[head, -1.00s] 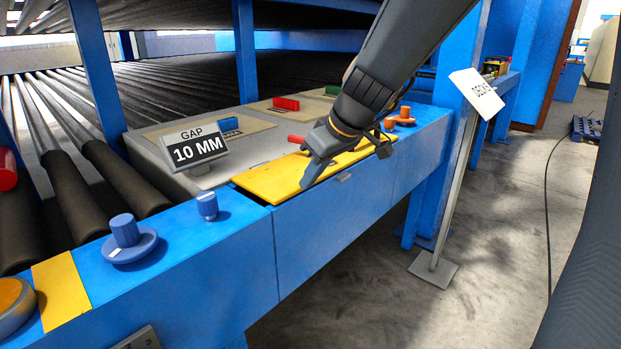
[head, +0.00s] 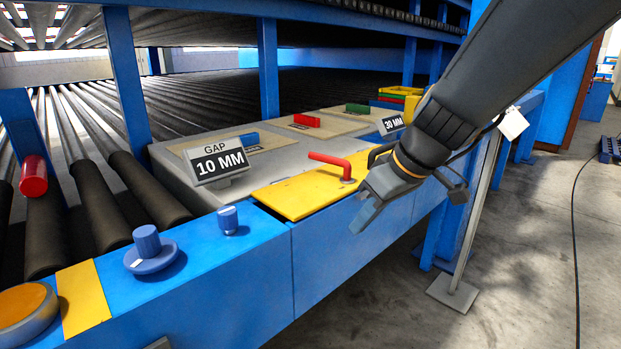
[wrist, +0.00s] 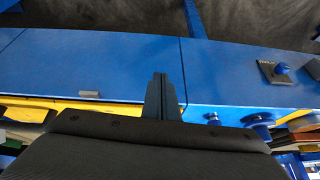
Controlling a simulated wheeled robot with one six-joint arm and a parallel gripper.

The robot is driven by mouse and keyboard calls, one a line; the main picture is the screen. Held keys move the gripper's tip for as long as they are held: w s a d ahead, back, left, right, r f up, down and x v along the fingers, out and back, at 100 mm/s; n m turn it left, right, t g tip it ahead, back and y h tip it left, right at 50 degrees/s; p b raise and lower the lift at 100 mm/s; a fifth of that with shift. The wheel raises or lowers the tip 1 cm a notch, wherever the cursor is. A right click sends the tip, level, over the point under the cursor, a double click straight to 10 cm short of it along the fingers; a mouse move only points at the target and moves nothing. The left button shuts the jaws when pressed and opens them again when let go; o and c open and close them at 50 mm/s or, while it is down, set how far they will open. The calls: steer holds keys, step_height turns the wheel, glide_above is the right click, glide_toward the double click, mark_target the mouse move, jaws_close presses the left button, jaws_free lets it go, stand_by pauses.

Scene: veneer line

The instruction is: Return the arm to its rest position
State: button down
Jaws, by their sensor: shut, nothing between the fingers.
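My gripper (head: 362,218) is shut and empty. In the head view it hangs just in front of the blue machine's front edge, right of the yellow plate (head: 290,195). My dark arm reaches in from the upper right. A red bent handle (head: 335,162) stands on the yellow plate, left of my gripper. In the wrist view my shut fingers (wrist: 161,80) point toward the blue front panel (wrist: 110,65); I cannot tell whether they touch it.
A "GAP 10 MM" sign (head: 220,164), a small blue knob (head: 229,217) and a larger blue knob (head: 148,242) stand on the machine. Black rollers (head: 95,195) lie at left. A grey post (head: 475,210) stands on the floor at right. Open floor (head: 530,270) lies in front.

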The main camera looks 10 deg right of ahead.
steer(key=s+a+f+m+g+h, duration=0.1)
steer(key=s+f+m+g+h, duration=0.15)
steer(key=s, duration=0.45)
steer(key=s+a+f+m+g+h, duration=0.1)
steer(key=s+f+m+g, duration=0.2)
steer(key=s, duration=0.4)
steer(key=d+r+m+t+p, duration=0.1)
steer(key=d+r+p, duration=0.3)
steer(key=p, duration=0.8)
steer(key=shift+s+r, duration=0.4)
steer(key=shift+r, duration=0.15)
